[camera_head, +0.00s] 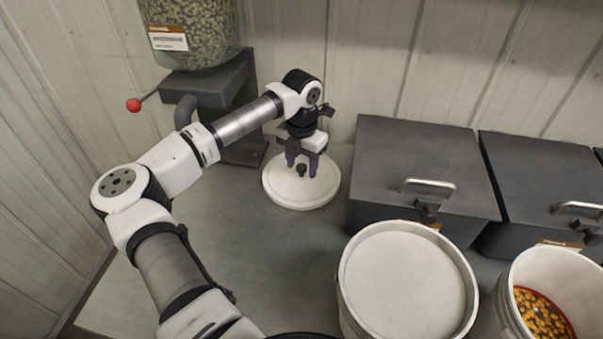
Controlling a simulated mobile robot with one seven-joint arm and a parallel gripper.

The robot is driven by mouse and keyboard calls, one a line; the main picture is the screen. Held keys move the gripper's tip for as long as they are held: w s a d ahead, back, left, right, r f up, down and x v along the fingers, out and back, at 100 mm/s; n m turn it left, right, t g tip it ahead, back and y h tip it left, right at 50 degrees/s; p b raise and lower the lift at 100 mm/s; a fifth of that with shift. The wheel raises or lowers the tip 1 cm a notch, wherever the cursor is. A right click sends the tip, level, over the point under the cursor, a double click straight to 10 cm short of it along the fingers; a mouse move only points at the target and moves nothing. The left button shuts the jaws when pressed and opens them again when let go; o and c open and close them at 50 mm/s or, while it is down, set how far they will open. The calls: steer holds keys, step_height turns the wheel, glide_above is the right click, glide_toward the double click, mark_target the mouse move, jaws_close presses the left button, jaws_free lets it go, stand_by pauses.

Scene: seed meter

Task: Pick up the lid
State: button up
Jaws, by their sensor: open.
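The lid (300,195) is a round white disc with a small dark knob (301,170) at its middle. It lies flat on the grey counter, near the back wall. My gripper (302,167) points down over the lid, with its two purple fingers apart. The knob shows between the fingertips, or just in front of them. From this one view I cannot tell whether the fingers touch the lid or the knob.
A seed dispenser (190,40) with a red-ended lever (134,104) stands left of the lid. Dark lidded bins (420,160) stand to the right. A white bucket (345,300) with a flat white top is in front. An open bucket (515,265) holds orange-yellow pieces. The counter (255,235) is clear left of the buckets.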

steer(key=c, duration=1.1)
